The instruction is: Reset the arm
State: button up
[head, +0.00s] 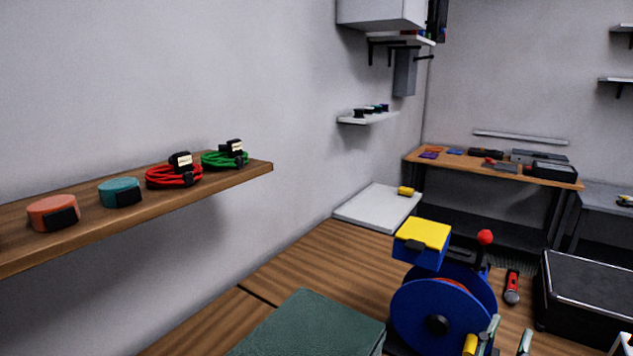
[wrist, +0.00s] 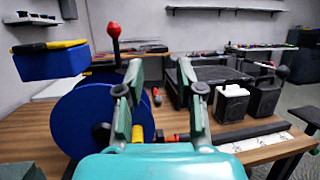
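My gripper (wrist: 160,72) is open and empty in the wrist view. Its two grey-green fingers stand apart, with nothing between them. In the head view only the finger ends of my gripper (head: 508,330) show at the bottom edge, in front of the right side of a blue reel (head: 430,305).
A wooden wall shelf (head: 250,172) holds red (head: 172,178) and green (head: 222,160) cable coils and two round cases. A dark green box (head: 310,325) and a black case (head: 590,285) are on the wooden bench (head: 310,265). Black containers (wrist: 232,102) stand right of my fingers.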

jog(key=s+a+f+m+y, duration=0.4)
jog(key=s+f+y, duration=0.25)
jog(key=f, duration=0.45)
jog(key=s+a+f+m+y, duration=0.5)
jog(key=s+f, duration=0.3)
jog(key=f, duration=0.4)
jog(key=s+a+m+y, duration=0.2)
jog(key=s+m+y, duration=0.1)
jog(key=s+m, duration=1.5)
jog(key=shift+s+a+f+g+y, duration=0.2)
jog(key=shift+s+a+g+y, duration=0.2)
jog(key=shift+s, duration=1.55)
